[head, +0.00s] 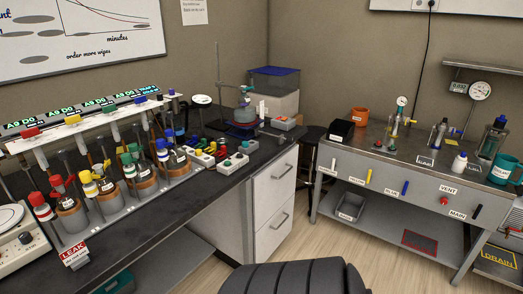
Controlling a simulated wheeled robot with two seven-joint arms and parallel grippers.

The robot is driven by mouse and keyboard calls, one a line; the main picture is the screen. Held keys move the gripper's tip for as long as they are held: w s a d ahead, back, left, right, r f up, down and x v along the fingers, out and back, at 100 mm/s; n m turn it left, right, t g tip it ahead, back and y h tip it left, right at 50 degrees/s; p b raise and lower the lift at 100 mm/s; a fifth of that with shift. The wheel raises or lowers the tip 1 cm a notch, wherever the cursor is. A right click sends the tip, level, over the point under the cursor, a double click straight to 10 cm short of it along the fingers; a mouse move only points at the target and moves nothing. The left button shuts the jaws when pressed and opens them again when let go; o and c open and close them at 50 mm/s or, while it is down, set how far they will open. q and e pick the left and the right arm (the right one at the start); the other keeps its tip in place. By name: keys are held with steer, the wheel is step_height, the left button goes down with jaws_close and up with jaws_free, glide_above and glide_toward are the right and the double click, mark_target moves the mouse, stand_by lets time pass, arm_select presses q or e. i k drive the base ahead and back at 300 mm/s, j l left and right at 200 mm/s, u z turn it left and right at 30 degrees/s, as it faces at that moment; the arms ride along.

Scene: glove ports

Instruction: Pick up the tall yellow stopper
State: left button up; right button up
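Several yellow pieces show on the left bench, too small to tell which is the tall yellow stopper. One yellow-topped piece (88,187) stands at the rack of brown-collared flasks, near its left half. Small yellow pieces (210,151) lie among red and green ones on the bench, right of the rack. Neither of my grippers is in view.
The rack (180,187) runs along the dark left bench (135,225), under a raised bar with coloured caps. A balance (14,225) stands at lower left. A metal table (400,160) with gauges and bottles stands at right. Floor shows between them. A dark ribbed shape (297,278) fills the bottom centre.

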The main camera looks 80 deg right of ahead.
mark_target(198, 153)
steer(key=z, duration=2.15)
